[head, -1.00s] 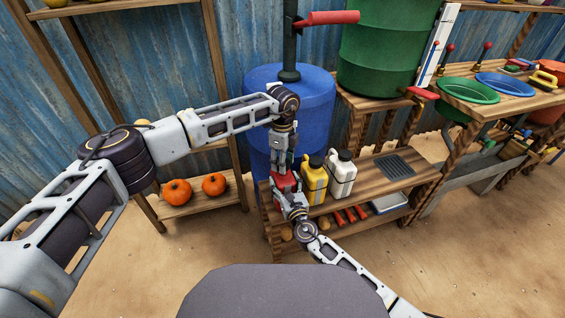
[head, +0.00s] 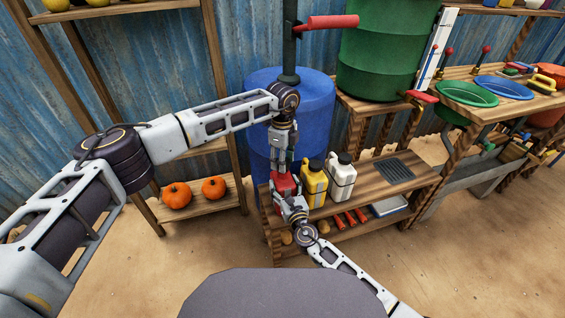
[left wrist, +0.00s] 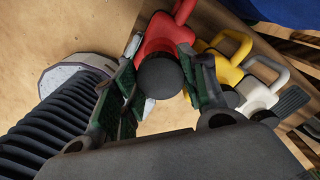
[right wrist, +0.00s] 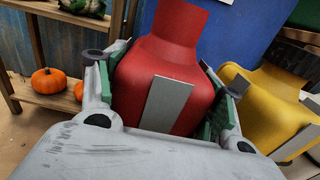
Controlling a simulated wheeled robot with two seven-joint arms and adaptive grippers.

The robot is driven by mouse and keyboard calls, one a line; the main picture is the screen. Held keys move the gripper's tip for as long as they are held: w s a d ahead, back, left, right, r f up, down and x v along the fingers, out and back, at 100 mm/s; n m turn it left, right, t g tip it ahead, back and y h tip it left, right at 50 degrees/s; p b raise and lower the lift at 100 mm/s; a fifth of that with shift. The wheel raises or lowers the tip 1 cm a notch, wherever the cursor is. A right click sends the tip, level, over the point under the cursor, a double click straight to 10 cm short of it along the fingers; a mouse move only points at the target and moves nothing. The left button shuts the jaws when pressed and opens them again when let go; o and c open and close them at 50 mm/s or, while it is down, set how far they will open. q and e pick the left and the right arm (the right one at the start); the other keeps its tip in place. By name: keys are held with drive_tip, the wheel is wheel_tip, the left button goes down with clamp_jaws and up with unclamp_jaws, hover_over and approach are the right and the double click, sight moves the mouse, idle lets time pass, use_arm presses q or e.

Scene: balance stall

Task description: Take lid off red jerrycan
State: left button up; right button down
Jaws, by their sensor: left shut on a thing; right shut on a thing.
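The red jerrycan (head: 283,184) stands at the left end of the low wooden shelf, mostly hidden behind my grippers. My right gripper (head: 289,198) is shut around its body; the right wrist view shows the red body (right wrist: 178,62) between the two fingers. My left gripper (head: 282,168) points down from above at the can's top. In the left wrist view the dark round lid (left wrist: 160,77) sits between its fingers, over the red can (left wrist: 163,36).
A yellow jerrycan (head: 314,184) and a white jerrycan (head: 341,177) stand close to the right of the red one. A blue barrel (head: 320,110) is right behind. The shelf (head: 370,178) is partly bare farther right. Pumpkins (head: 176,195) lie on a rack to the left.

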use_arm(q)
drive_tip(key=shift+r, duration=1.3)
use_arm(e)
drive_tip(key=shift+c, duration=0.9)
unclamp_jaws()
drive_tip(key=shift+s, duration=0.1)
drive_tip(key=v, duration=1.1)
drive_tip(key=shift+s, duration=0.35)
drive_tip(key=shift+d, duration=0.15)
